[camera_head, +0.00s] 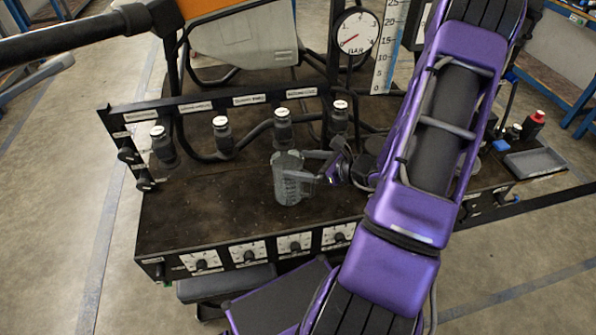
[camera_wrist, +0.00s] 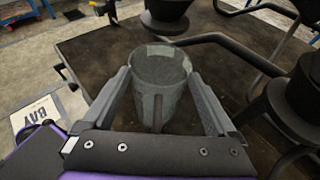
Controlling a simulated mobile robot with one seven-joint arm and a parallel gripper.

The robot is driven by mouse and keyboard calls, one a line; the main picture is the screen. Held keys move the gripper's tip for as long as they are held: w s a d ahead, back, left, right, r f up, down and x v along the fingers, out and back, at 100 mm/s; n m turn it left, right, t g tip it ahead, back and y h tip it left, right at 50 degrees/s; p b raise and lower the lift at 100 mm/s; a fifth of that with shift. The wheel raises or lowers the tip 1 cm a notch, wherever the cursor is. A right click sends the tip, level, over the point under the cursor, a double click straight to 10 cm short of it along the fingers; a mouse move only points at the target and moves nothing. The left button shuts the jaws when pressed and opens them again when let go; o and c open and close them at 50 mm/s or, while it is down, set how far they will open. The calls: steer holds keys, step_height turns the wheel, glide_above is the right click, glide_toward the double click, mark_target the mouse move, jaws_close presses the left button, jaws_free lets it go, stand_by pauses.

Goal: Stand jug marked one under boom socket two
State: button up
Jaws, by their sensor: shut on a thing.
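A grey translucent measuring jug (camera_head: 288,180) is upright over the dark bench top, in front of and below the third socket from the left. My gripper (camera_head: 314,167) reaches in from the right and is shut on the jug. In the wrist view the jug (camera_wrist: 160,88) sits between the two fingers, its open rim toward the camera. I cannot tell whether its base touches the bench. The boom sockets hang in a row: leftmost (camera_head: 163,146), second (camera_head: 222,136), third (camera_head: 283,126), rightmost (camera_head: 340,118). Their labels and any mark on the jug are too small to read.
A pressure gauge (camera_head: 355,32) and a scale board (camera_head: 388,45) stand behind the row. Black hoses loop behind the sockets. Dials (camera_head: 248,254) line the bench front. A grey tray (camera_head: 535,163) is at the right end. The bench left of the jug is clear.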

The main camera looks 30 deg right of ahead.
steer(key=shift+w+a, duration=0.2)
steer(key=shift+w, duration=0.2)
steer(key=shift+w+f+b, duration=0.1)
steer(key=shift+f+b, duration=0.2)
steer(key=shift+f, duration=1.55)
steer(key=o, duration=1.5)
